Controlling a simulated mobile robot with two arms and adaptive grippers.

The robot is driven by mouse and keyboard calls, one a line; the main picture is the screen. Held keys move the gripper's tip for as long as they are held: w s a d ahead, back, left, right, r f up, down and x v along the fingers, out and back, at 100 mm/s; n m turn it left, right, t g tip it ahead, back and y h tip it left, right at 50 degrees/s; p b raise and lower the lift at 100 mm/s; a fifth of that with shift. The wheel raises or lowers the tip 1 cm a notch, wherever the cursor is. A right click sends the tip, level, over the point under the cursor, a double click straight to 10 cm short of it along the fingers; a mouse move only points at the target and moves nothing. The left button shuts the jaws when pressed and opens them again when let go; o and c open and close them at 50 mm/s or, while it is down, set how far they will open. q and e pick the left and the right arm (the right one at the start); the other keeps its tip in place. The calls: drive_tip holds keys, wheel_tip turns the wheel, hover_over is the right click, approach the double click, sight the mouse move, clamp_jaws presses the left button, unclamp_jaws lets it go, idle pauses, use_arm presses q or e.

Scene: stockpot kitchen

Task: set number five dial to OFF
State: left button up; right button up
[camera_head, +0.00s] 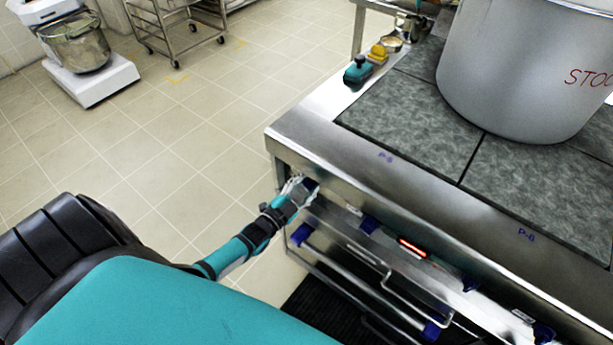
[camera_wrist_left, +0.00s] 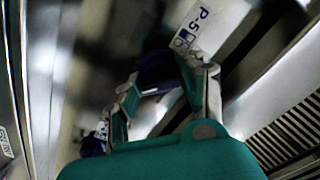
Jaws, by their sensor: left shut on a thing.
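The number five dial (camera_head: 312,184) is a dark blue knob at the left end of the steel stove's front panel. My left gripper (camera_head: 298,189) is at this dial, shut on it. In the left wrist view the dial (camera_wrist_left: 155,70) sits between the two fingers of the left gripper (camera_wrist_left: 165,88), beside a white label (camera_wrist_left: 205,22) reading P-5. The fingers hide part of the dial, and I cannot read its pointer setting. My right gripper is not in view.
Further blue dials (camera_head: 371,224) and a red-lit indicator (camera_head: 412,248) line the panel to the right. Metal bar handles (camera_head: 345,275) lie below. A large stockpot (camera_head: 520,75) stands on the grey cooktop (camera_head: 420,115).

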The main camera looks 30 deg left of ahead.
use_arm(q)
drive_tip(key=n, duration=0.3)
drive_tip(key=shift+n, duration=0.3)
drive_tip(key=n, duration=0.3)
drive_tip(key=shift+n, duration=0.3)
drive_tip(key=n+b, duration=0.1)
drive_tip(key=n, duration=0.5)
drive_tip(key=shift+f, duration=0.1)
drive_tip(key=n+b, duration=0.2)
drive_tip(key=n, duration=0.4)
drive_tip(key=shift+n, duration=0.4)
drive_tip(key=n+b, duration=0.1)
drive_tip(key=n, duration=0.3)
drive_tip(key=shift+n+b, duration=0.4)
drive_tip(key=shift+n, duration=0.8)
drive_tip(key=shift+b, duration=0.3)
drive_tip(key=o, duration=1.1)
